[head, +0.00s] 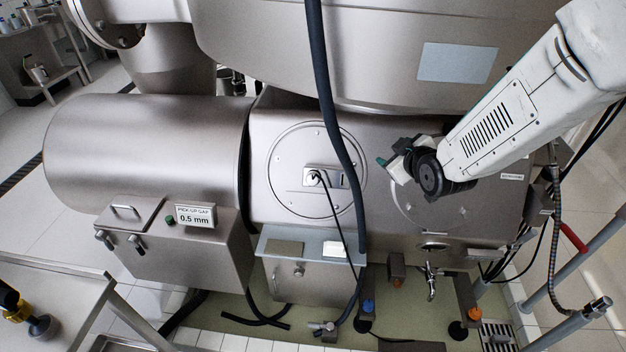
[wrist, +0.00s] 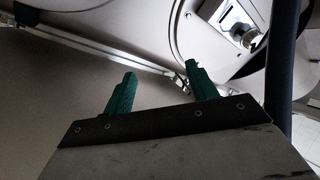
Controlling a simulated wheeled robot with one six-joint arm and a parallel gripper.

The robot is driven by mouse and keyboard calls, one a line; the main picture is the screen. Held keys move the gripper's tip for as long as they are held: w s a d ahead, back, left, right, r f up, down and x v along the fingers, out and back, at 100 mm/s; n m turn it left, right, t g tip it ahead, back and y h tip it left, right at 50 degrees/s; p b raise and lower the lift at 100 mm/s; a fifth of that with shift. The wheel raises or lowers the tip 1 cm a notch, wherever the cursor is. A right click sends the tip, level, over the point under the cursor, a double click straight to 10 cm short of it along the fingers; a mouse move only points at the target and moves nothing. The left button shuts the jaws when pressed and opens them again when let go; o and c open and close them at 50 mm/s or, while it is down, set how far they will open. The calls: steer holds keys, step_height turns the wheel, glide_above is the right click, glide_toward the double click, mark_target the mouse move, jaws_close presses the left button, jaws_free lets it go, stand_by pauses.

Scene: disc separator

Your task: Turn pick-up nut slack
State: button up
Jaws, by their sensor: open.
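My gripper (head: 384,160) is in front of the steel machine body, right of the round cover plate (head: 287,185). In the wrist view my gripper (wrist: 158,82) shows two green fingers spread apart, with nothing between them. A sign reading "PICK-UP GAP 0.5 mm" (head: 195,216) stands on a steel box (head: 195,262) at the left, well away from my gripper. I cannot make out a pick-up nut for certain in either view.
A dark hose (head: 337,120) hangs down across the machine, left of my gripper; it also shows in the wrist view (wrist: 284,60). A small shelf (head: 308,248) juts out below the cover plate. A tap (head: 431,275) and pipes stand at the lower right.

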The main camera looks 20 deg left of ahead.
steer(key=s+a+f+n+y, duration=0.1)
steer(key=a+f+n+y, duration=0.2)
steer(key=a+f, duration=0.4)
steer(key=n+t+y, duration=0.1)
steer(key=n+y, duration=0.2)
steer(key=y, duration=0.1)
glide_toward(312, 180)
steer(key=x, duration=1)
steer(key=shift+w+a, duration=0.1)
steer(key=c, duration=1)
